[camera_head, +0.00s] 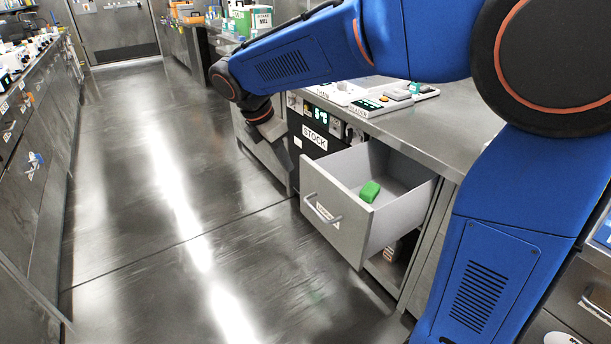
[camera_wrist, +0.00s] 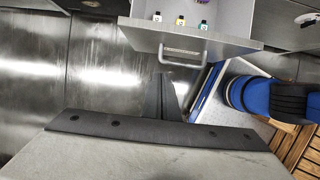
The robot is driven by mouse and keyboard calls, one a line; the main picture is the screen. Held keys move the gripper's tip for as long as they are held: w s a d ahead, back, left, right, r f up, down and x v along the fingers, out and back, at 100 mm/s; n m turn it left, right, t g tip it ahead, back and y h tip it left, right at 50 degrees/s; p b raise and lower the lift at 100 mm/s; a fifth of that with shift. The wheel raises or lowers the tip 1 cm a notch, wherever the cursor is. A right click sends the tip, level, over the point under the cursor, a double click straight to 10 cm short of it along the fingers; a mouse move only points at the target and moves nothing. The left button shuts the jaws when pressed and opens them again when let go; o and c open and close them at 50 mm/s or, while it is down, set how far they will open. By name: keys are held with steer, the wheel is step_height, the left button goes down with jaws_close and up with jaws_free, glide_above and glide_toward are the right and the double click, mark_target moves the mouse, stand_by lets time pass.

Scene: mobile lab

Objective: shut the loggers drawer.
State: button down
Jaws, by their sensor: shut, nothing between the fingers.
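The pulled-out grey drawer (camera_head: 340,238) is under the counter in the head view. Its front has a bar handle (camera_head: 322,213) and a white label, partly covered by the handle and hard to read. A green block (camera_head: 370,191) lies inside. The wrist view shows an open drawer front with a bar handle (camera_wrist: 183,55) and three small bottles (camera_wrist: 180,21) behind it; no label is readable there. My gripper (camera_wrist: 160,77) is shut and empty, its dark fingers pointing toward that front, apart from the handle. In the head view my wrist is beyond the drawer and the fingertips cannot be made out.
A black unit marked STOCK (camera_head: 315,137) stands beside the drawer under the counter (camera_head: 440,130). A tray of small items (camera_head: 385,99) sits on the counter. The aisle floor (camera_head: 150,220) is clear. Another bench (camera_head: 30,150) lines the left side.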

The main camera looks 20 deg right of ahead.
glide_toward(316, 191)
step_height(316, 191, down, 4)
steer(key=s+a, duration=0.1)
steer(key=a, duration=0.1)
steer(key=shift+w+d+r, duration=0.1)
steer(key=shift+w+d, duration=0.1)
steer(key=shift+d, duration=0.25)
steer(key=shift+w+d+r, duration=0.1)
steer(key=shift+w+d, duration=0.1)
steer(key=shift+d, duration=0.3)
steer(key=shift+w+d, duration=0.25)
steer(key=shift+d, duration=0.45)
steer(key=shift+d, duration=0.15)
steer(key=w+d, duration=0.4)
steer(key=d, duration=0.8)
steer(key=w+d, duration=0.4)
steer(key=d, duration=0.9)
steer(key=shift+w, duration=0.1)
